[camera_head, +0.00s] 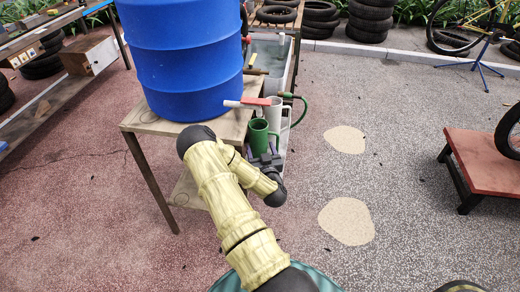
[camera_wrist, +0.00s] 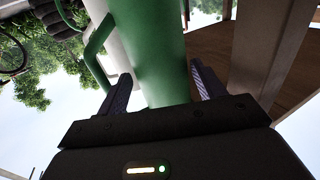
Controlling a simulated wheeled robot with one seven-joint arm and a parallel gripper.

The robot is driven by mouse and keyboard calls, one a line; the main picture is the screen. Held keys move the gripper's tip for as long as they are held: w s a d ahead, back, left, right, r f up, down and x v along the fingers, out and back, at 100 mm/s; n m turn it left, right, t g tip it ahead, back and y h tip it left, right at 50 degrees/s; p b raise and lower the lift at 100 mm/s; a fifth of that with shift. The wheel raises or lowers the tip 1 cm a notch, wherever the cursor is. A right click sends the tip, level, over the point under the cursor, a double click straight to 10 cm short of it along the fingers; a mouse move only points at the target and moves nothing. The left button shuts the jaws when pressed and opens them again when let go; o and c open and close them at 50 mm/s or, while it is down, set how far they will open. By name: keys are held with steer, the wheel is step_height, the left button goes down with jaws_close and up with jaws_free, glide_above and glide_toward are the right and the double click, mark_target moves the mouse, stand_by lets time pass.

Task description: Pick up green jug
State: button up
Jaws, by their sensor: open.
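The green jug (camera_head: 258,137) stands upright near the front end of the bench in the head view, beside the blue barrel. My gripper (camera_head: 264,158) is low on the near side of the jug and partly covers its lower part. In the wrist view the green jug (camera_wrist: 150,45) fills the space between the two fingers of my gripper (camera_wrist: 163,86), with its handle (camera_wrist: 95,50) out to the left. The fingers are open, one on each side of the jug body. Whether either finger touches it I cannot tell.
A white jug (camera_head: 275,112) stands just behind the green one. A tap with a red handle (camera_head: 248,102) juts from the blue barrel (camera_head: 190,65) above them. A green hose (camera_head: 299,105) curls close on the right. The paving (camera_head: 400,130) to the right is open.

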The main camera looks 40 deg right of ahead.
steer(key=x, duration=0.5)
stand_by(0.3)
stand_by(0.4)
steer(key=shift+w+r, duration=0.1)
steer(key=c, duration=1.4)
steer(key=shift+r, duration=0.2)
steer(key=shift+c, duration=0.2)
